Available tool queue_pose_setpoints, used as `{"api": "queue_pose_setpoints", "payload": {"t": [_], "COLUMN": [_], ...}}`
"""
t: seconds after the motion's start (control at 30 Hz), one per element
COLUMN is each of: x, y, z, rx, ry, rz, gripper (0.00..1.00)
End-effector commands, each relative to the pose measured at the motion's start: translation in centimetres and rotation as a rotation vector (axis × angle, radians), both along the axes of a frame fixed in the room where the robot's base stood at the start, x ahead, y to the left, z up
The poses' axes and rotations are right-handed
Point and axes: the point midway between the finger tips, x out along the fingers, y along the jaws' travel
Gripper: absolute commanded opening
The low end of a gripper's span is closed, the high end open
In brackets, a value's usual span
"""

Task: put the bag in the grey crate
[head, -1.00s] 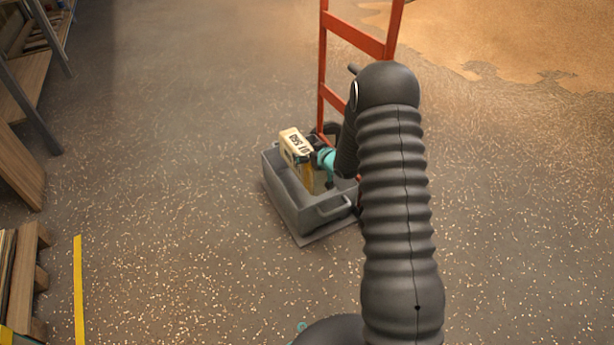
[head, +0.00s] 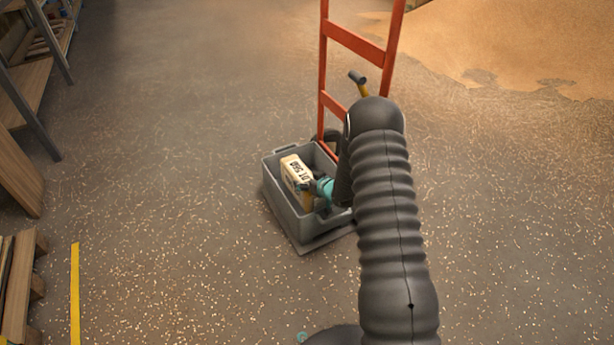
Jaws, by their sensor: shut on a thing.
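The bag (head: 296,169) is cream with dark lettering on its face. It is down inside the opening of the grey crate (head: 312,229), below the height of the far rim. My gripper (head: 310,193), with teal and yellow parts, is shut on the bag from its right side. My dark ribbed arm comes in from the lower right and hides part of the crate's right side. I cannot tell whether the bag touches the crate floor.
The crate stands on the plate of a red hand truck (head: 353,42), whose frame rises just behind it. Wooden shelving (head: 30,95) and a pallet (head: 20,290) line the left edge. A grain spill (head: 500,45) covers the upper right floor. The floor left of the crate is clear.

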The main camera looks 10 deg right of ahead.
Motion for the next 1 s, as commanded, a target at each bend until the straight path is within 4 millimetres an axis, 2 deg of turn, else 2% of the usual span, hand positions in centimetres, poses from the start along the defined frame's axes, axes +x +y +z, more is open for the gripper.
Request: {"api": "queue_pose_setpoints", "payload": {"t": [0.03,0.17,0.93,0.97,1.0], "x": [0.3,0.3,0.3,0.0,0.0], "y": [0.0,0.0,0.0,0.0,0.0], "z": [0.5,0.6,-0.6,-1.1,-1.1], "rx": [0.001,0.001,0.001,0.0,0.0], "ry": [-0.011,-0.011,-0.01,-0.001,-0.001], "rz": [0.0,0.0,0.0,0.0,0.0], "gripper": [0.07,0.07,0.07,0.81,0.92]}}
